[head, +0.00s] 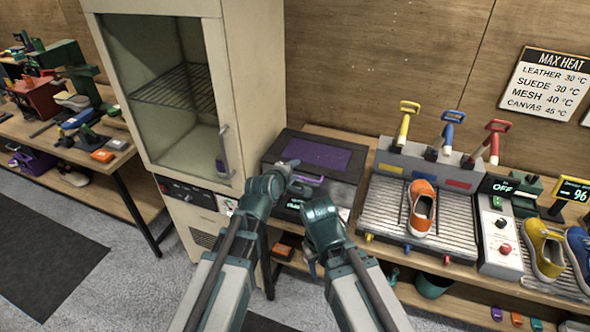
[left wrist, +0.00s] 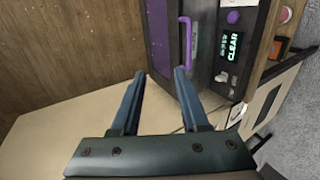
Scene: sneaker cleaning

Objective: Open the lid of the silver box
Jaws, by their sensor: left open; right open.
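The box (head: 278,148) is dark grey, with a purple panel in its lid, and stands on the bench right of the tall cabinet. Its lid (left wrist: 172,60) looks shut. A purple handle (left wrist: 187,42) on its front shows in the left wrist view, just beyond the right-hand fingertip. My left gripper (head: 302,186) is at the front of the box; in the left wrist view its fingers (left wrist: 158,74) are apart with nothing between them. My right gripper (head: 312,262) is lower, in front of the bench, and open; its fingers are partly hidden by its own wrist.
A tall cream cabinet (head: 258,70) with a glass door stands close left of the box. A slatted rack (head: 385,200) with an orange sneaker (head: 422,207) is on the right. The box front has a panel reading CLEAR (left wrist: 234,47).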

